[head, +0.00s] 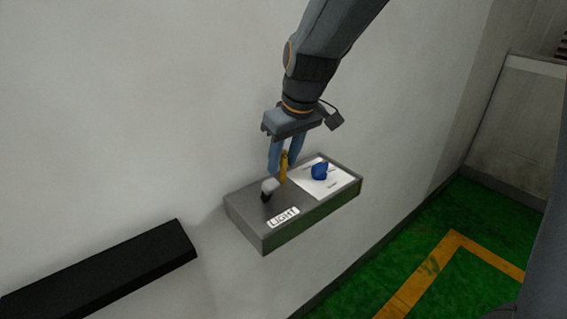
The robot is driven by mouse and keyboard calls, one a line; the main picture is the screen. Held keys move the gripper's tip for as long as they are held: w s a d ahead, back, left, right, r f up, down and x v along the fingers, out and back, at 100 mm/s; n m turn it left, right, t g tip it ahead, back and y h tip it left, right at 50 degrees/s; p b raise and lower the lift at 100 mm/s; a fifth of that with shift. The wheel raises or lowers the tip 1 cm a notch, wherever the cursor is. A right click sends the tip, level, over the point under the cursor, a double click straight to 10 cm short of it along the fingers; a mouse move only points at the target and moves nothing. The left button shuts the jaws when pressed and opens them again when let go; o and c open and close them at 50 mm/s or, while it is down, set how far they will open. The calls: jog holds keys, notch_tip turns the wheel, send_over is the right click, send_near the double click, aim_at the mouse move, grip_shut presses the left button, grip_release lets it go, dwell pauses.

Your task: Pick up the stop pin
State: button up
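A slim yellow upright piece (284,166), which I take to be the stop pin, stands on the top of a grey box (240,210) on the wall. My gripper (284,168) points down over the box, with its two blue-grey fingers apart. The yellow piece shows between the fingers, close to the left one. A gap seems to remain on its right, so the fingers do not look closed on it. Contact with the left finger cannot be told.
A white-and-black switch (268,188) stands just left of the fingers, behind a "LIGHT" label (284,217). A blue knob (320,171) sits on a white plate (342,181) to the right. A black bar (105,270) is at lower left. Green floor (480,220) lies at right.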

grip_shut()
jog(key=shift+r, duration=0.1)
